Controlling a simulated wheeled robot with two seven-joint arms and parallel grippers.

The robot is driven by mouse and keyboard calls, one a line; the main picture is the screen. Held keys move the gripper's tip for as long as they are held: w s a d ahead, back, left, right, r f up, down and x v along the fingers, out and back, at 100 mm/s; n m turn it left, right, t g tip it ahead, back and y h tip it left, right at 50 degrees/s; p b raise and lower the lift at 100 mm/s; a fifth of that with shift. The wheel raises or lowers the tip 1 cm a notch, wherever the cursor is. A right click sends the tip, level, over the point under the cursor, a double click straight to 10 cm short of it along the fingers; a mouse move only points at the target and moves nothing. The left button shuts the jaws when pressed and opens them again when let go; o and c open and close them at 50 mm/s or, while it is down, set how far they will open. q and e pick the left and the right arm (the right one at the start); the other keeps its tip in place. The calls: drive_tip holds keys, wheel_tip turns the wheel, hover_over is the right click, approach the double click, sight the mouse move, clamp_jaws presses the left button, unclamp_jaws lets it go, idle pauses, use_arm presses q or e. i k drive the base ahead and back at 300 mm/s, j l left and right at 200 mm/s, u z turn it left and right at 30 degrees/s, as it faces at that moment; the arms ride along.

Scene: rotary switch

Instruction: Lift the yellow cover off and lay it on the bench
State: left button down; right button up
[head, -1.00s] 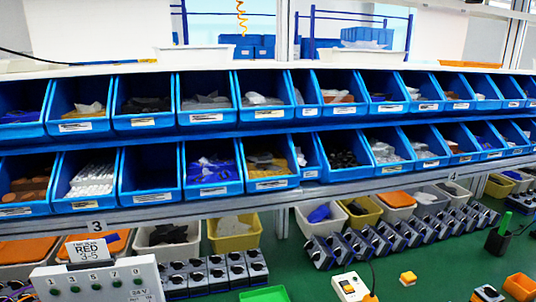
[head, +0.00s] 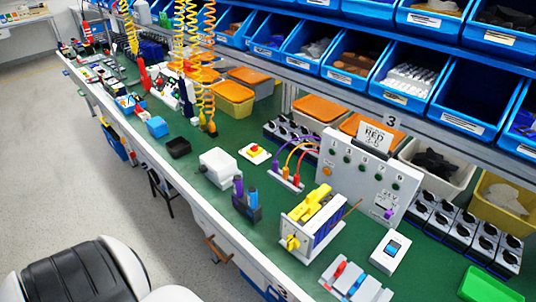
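The yellow cover (head: 318,202) sits on top of a blue and white rotary switch unit (head: 313,232) on the green bench (head: 270,226), near its front edge. A yellow knob (head: 292,242) shows on the unit's front left face. A thin brown rod sticks out at its right side. Neither of my grippers is in view, and nothing holds the cover.
A white panel box (head: 360,172) with a RED sign stands behind the switch unit. A dark holder with purple and blue tools (head: 246,202) is to its left. A white device (head: 390,248) and a plate with colored levers (head: 355,282) are to its right.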

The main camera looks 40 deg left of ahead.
sight(316, 195)
drive_tip(key=j+u, duration=0.1)
drive_tip(key=u, duration=0.75)
drive_tip(key=i+j+z, duration=0.15)
drive_tip(key=j, duration=0.25)
drive_tip(key=j+z, duration=0.15)
drive_tip(key=j, duration=0.25)
drive_tip(key=i+j+z, duration=0.15)
drive_tip(key=j, duration=0.3)
